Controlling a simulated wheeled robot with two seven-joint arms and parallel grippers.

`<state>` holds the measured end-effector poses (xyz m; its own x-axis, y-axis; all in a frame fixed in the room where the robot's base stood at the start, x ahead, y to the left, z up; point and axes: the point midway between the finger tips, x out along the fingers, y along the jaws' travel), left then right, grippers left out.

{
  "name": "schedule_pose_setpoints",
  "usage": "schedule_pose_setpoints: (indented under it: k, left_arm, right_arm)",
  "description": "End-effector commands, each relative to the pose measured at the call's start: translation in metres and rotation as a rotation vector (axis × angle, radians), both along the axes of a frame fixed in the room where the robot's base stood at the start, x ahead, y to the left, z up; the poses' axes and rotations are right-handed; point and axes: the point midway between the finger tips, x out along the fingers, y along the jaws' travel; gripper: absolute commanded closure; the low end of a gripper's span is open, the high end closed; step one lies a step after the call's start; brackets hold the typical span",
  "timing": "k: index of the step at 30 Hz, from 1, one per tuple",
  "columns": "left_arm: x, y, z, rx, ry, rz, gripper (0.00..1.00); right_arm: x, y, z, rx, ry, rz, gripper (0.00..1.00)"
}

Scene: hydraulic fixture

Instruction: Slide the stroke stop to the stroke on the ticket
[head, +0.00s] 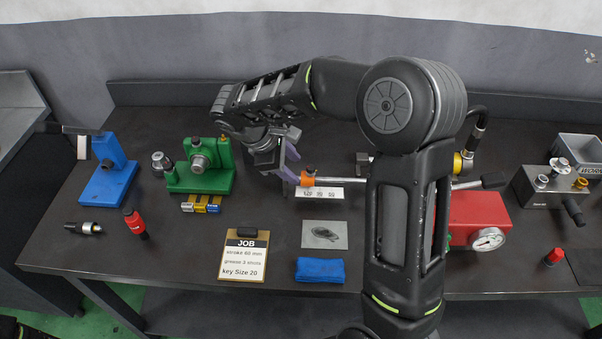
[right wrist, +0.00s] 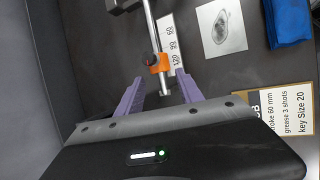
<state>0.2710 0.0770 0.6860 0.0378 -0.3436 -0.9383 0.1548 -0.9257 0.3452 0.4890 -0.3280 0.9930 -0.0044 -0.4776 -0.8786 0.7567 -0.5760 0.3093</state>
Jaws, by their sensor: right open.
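The stroke stop (head: 307,178) is an orange collar on a bare metal rod (head: 342,180). It also shows in the right wrist view (right wrist: 159,63), near the rod's free end, beside the 120 mark of the white scale (right wrist: 171,42). The scale (head: 320,193) lies along the rod. The job ticket (head: 243,257) reads stroke 60 mm, grease 3 shots, key Size 20. My right gripper (head: 291,165) is open at the rod's free end. In the right wrist view its purple fingers (right wrist: 159,77) stand either side of the rod, just short of the stop, apparently not touching it. My left gripper is not in view.
My right arm hides part of the cylinder end and the bench behind it. A red unit with a gauge (head: 487,239) stands right of it. A blue cloth (head: 320,270) and a grey picture card (head: 324,235) lie in front. A green fixture (head: 205,178) stands left.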

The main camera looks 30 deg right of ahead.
Motion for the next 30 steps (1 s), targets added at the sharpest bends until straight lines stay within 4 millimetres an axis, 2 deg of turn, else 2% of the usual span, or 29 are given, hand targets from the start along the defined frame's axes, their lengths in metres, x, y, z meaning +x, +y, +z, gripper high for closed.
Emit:
schedule_pose_setpoints:
  k: [6, 12, 21, 30]
  left_arm:
    - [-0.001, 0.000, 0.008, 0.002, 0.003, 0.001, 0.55]
    - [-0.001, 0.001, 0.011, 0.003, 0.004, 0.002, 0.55]
    - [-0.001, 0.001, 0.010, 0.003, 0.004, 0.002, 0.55]
    - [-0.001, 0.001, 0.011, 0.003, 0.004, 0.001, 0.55]
  right_arm:
    - [-0.002, -0.017, -0.030, 0.001, 0.004, -0.001, 0.56]
    - [-0.001, -0.027, -0.049, 0.001, 0.002, -0.001, 0.56]
    - [0.000, -0.028, -0.052, 0.000, 0.000, 0.001, 0.56]
    - [0.000, -0.028, -0.051, 0.000, 0.000, 0.001, 0.80]
